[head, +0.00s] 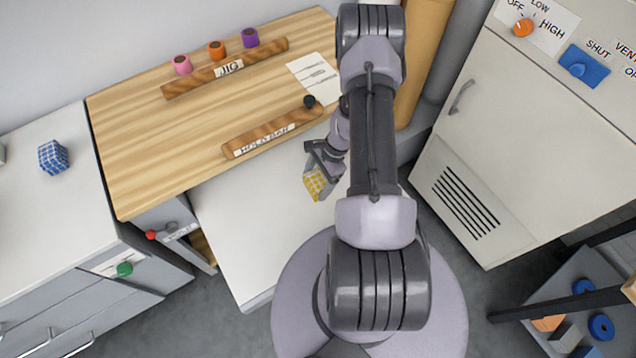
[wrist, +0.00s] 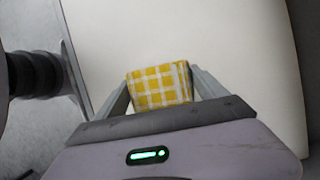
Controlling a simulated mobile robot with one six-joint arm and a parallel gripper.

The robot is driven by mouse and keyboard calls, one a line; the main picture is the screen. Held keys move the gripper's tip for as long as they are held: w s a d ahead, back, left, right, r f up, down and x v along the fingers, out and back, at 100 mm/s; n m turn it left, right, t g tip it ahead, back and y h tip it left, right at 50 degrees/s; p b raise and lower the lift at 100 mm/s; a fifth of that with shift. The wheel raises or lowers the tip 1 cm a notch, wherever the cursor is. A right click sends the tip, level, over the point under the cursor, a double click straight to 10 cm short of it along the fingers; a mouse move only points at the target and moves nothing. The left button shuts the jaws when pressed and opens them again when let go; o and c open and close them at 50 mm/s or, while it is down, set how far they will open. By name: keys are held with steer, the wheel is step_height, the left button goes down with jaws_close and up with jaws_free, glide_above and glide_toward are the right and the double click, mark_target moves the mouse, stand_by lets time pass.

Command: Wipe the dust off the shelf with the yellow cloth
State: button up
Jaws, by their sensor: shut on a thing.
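The yellow checked cloth (head: 317,187) is held in my gripper (head: 321,170). In the wrist view the yellow and white cloth (wrist: 160,86) sits bunched between the two fingers of my gripper (wrist: 160,92). A flat white panel (head: 245,225) juts out below the wooden worktop, and it looks like the shelf. The cloth is over its right side. The same pale surface (wrist: 235,50) fills much of the wrist view. I cannot tell whether the cloth touches it. I see no clear dust on it. My arm hides part of the area to the right.
The wooden worktop (head: 150,130) holds a jig bar with pink, orange and purple pieces, a paper sheet (head: 313,77) and a hold bar (head: 270,135). A white cabinet (head: 530,130) stands right; a lower shelf with blue rings is bottom right.

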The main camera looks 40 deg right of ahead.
steer(key=shift+r+p, duration=0.85)
steer(key=shift+r, duration=0.7)
steer(key=shift+a, duration=0.1)
